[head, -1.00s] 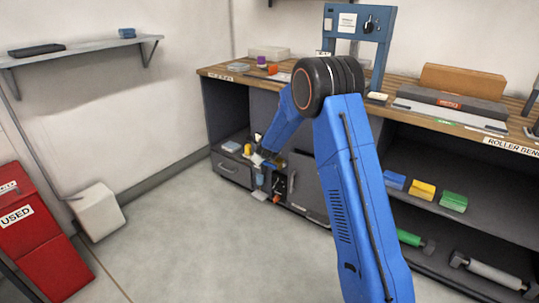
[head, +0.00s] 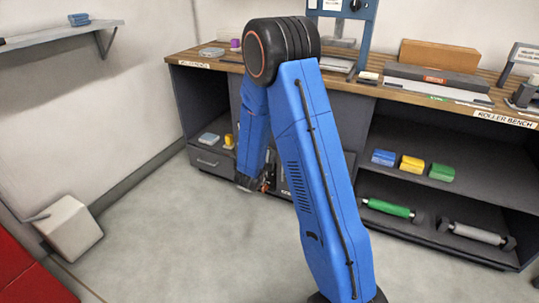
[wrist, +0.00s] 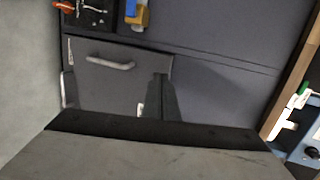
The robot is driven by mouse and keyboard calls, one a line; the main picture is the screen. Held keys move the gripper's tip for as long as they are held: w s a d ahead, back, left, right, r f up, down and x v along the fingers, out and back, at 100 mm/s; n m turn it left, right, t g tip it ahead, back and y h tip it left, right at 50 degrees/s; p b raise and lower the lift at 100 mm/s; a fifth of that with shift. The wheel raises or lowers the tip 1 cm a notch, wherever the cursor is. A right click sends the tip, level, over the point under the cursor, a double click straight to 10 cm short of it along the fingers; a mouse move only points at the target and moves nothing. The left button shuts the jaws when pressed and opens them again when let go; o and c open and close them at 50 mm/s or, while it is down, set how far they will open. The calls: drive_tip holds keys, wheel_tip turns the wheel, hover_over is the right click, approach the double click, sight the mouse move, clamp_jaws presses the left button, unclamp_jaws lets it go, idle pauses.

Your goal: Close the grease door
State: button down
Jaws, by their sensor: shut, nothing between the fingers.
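The grease door is a dark grey panel (wrist: 95,80) with a pale bar handle (wrist: 110,62), seen sideways in the wrist view. In the head view only a sliver of it (head: 282,181) shows between my arm links. Beside its handle edge is a dark open space with orange and metal items (wrist: 85,10). I cannot tell how far the door stands from its frame. My gripper (wrist: 113,95) is shut and empty in front of the door panel, on its outer side; contact cannot be told. In the head view the gripper (head: 250,184) is low by the cabinet, partly hidden.
A drawer (head: 208,163) sits left of the gripper, below a cubby with blue and yellow items (head: 229,141). The bench top (head: 440,98) runs above. Shelves with coloured blocks (head: 412,163) and rollers (head: 388,208) are at right. Open floor (head: 160,235) lies at left.

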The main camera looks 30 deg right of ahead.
drive_tip(key=r+x, duration=0.1)
drive_tip(key=x, duration=1)
drive_tip(key=shift+w+d, duration=0.15)
drive_tip(key=shift+d, duration=0.05)
